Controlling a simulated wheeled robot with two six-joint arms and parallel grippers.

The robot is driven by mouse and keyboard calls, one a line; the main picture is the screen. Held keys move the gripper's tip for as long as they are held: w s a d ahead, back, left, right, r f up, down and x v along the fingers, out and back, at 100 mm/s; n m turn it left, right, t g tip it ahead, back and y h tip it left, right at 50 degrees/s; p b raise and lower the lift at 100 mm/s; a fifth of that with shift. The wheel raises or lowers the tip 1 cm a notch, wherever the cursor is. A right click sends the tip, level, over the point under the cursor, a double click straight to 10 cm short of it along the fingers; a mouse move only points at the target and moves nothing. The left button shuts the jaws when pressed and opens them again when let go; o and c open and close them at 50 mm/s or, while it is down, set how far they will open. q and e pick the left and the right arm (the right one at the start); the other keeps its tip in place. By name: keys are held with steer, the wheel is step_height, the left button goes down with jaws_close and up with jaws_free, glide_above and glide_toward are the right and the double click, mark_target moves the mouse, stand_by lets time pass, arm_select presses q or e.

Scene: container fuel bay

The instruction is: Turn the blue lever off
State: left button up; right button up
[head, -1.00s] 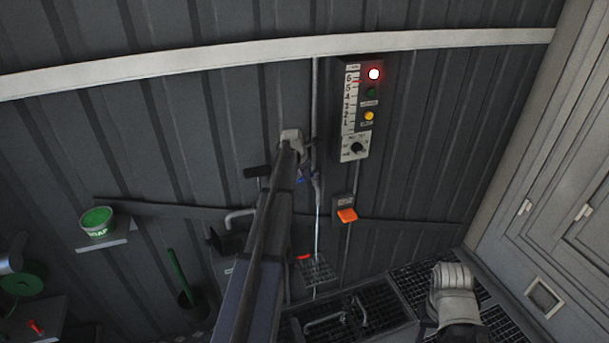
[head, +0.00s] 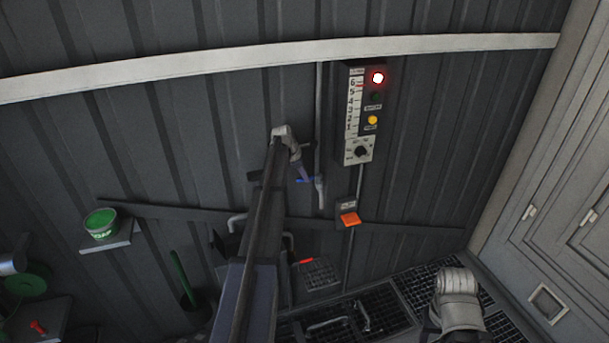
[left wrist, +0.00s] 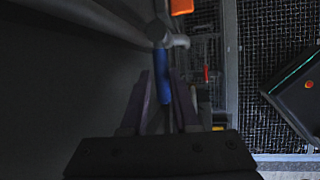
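The blue lever (head: 309,180) sits on the tap at the lower end of the grey wall pipe (head: 319,120) in the head view. In the left wrist view the blue lever (left wrist: 163,76) lies between the two purple fingers of my left gripper (left wrist: 164,88). A gap shows between the fingers, so the gripper looks open around the lever. In the head view my left gripper (head: 304,173) is at the lever, partly hidden by my own arm. No liquid stream shows below the tap. My right gripper is out of view; only part of my right arm shows.
A gauge panel (head: 358,130) with a lit red lamp (head: 377,77) hangs right of the pipe. An orange switch (head: 350,219) is below it. Floor grates (head: 385,305) lie beneath, and a green soap tub (head: 100,222) stands on a shelf at left.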

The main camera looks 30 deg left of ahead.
arm_select(q)
steer(key=o, duration=0.4)
steer(key=shift+c, duration=0.2)
steer(key=shift+r, duration=0.1)
steer(key=d+p+v, duration=0.1)
steer(key=p+v, duration=0.6)
steer(key=shift+s+a+r, duration=0.2)
steer(key=shift+a+r, duration=0.2)
steer(key=shift+a, duration=0.15)
